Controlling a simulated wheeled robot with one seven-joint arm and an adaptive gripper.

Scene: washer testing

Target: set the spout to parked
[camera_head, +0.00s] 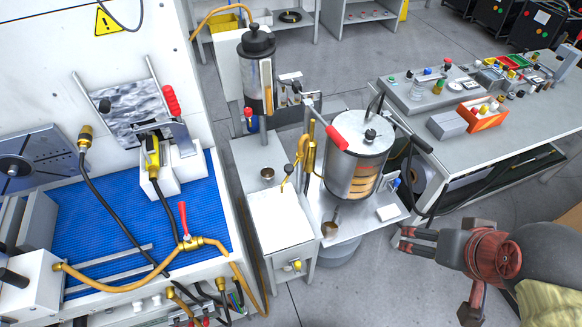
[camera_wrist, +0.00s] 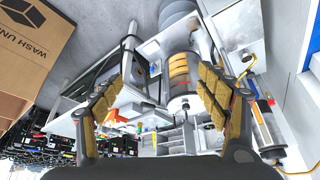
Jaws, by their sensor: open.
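The spout is not certain to make out. A thin curved brass-coloured tube (camera_head: 290,176) rises beside the white-topped stand, just left of the steel vessel, and may be it. The steel vessel (camera_head: 358,160) has a window showing tan layers and a red-handled lever (camera_head: 337,137) at its upper left. A dark bent arm (camera_head: 412,143) reaches over its right side. My gripper (camera_head: 404,241) is to the lower right of the vessel, apart from it, open and empty. In the wrist view, its two padded fingers (camera_wrist: 160,78) stand wide apart, with the vessel (camera_wrist: 180,75) beyond them.
A taller clear cylinder (camera_head: 256,70) stands behind the white-topped stand (camera_head: 281,217). A blue-matted bench (camera_head: 100,210) with hoses is at left. A grey table (camera_head: 470,120) with an orange bin (camera_head: 483,113) is at right. A cardboard box (camera_wrist: 30,50) shows in the wrist view.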

